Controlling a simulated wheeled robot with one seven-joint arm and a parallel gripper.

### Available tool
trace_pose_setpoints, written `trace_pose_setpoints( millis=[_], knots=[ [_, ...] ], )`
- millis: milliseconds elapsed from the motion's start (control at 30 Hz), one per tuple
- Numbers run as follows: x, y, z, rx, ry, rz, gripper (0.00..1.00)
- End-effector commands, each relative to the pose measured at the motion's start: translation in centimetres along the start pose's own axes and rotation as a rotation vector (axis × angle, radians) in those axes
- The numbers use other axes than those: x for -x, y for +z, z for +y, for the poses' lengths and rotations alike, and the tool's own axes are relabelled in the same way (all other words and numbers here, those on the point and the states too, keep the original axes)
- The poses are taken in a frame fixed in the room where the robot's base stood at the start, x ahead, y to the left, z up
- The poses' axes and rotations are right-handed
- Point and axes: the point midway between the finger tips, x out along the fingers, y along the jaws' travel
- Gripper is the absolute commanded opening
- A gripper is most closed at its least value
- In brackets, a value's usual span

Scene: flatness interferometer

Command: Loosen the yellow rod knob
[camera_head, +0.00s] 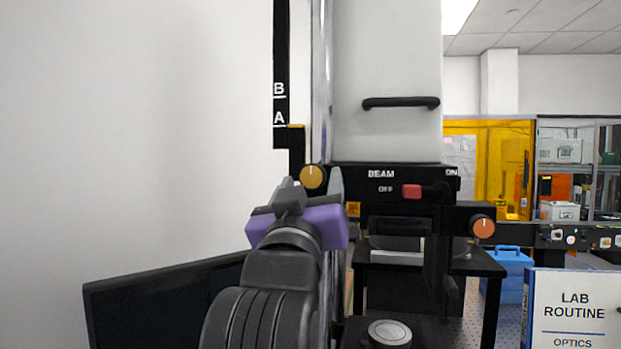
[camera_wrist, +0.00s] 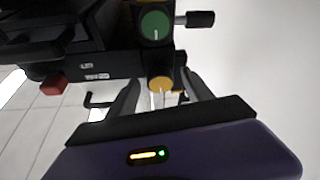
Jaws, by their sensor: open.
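The yellow rod knob (camera_head: 313,177) is a round knob with a pale mark line, at the left end of the black BEAM panel (camera_head: 381,183). It also shows in the wrist view (camera_wrist: 160,84), near the middle. My gripper (camera_head: 311,181) is open, with one finger on each side of the knob in both views. In the wrist view my gripper (camera_wrist: 162,77) shows gaps between the knob and the fingers. I cannot tell how deep the fingertips reach along the knob. My purple gripper body hides part of the panel's lower left.
A red switch (camera_head: 411,191) sits on the panel by OFF. An orange knob (camera_head: 482,226) is lower right. A green knob (camera_wrist: 154,25) lies beyond the yellow one in the wrist view. A black scale bar marked A and B (camera_head: 281,80) rises at the left. A dark screen (camera_head: 150,300) stands lower left.

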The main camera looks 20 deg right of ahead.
Motion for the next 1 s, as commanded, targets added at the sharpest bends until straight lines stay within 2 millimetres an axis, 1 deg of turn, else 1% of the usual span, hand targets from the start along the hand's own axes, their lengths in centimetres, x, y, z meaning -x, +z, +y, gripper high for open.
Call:
trace_pose_setpoints(
  millis=[267,367,500,567,600,833,1000],
  knots=[
    [-0.18,0.04,-0.01,0.0,0.0,0.0,0.59],
    [-0.18,0.03,-0.01,0.0,0.0,0.0,0.42],
    [-0.17,0.03,-0.02,0.0,0.0,0.0,0.14],
    [-0.17,0.03,-0.02,-0.001,0.0,0.0,0.02],
    [-0.17,0.03,-0.02,-0.001,0.0,0.0,0.0],
    [-0.08,0.24,-0.11,-0.019,0.006,0.001,0.0],
    [0.05,0.52,-0.25,-0.072,0.028,0.001,0.0]
  ],
)
